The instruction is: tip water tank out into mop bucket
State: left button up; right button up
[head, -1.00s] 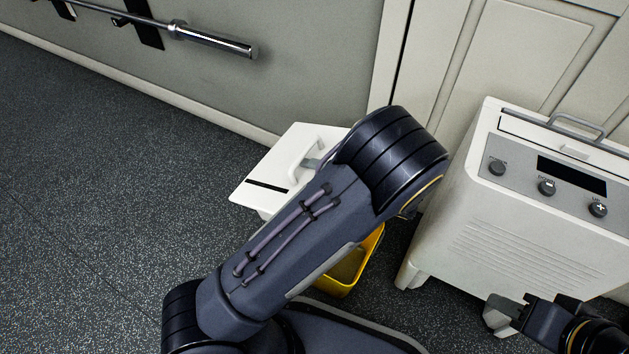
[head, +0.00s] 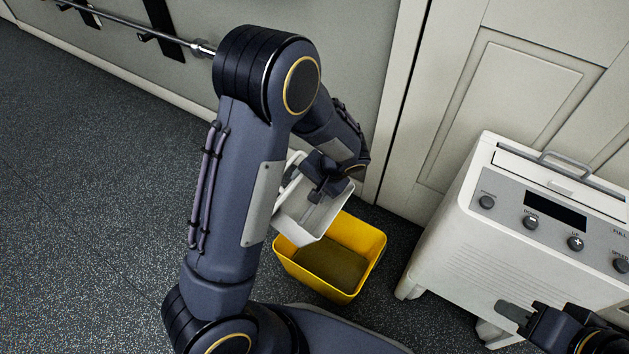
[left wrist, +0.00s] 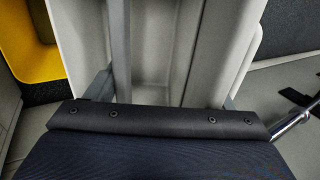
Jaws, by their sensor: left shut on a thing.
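The white water tank (head: 297,220) hangs tilted from my left gripper (head: 320,188), just above the back left part of the yellow mop bucket (head: 303,268). My left gripper is shut on the tank, and the arm hides part of it. In the left wrist view the tank's pale walls (left wrist: 230,45) fill the middle, and the bucket (left wrist: 28,50) shows at the upper left. The bucket stands upright on the floor with a dark bottom; I cannot tell whether water is in it. My right gripper (head: 514,314) is at the lower right, away from both.
A white dehumidifier-like machine (head: 520,245) with knobs and a top handle stands right of the bucket. A wall and a panelled door (head: 510,100) are behind. A barbell (head: 130,28) hangs on the wall at the upper left. The dark floor (head: 90,210) at left is clear.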

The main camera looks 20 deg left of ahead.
pick_arm(q)
jog(key=h+p, duration=0.5)
jog(key=shift+a+r+g, duration=0.1)
jog(key=shift+a+g, duration=0.05)
jog(key=shift+g, duration=0.25)
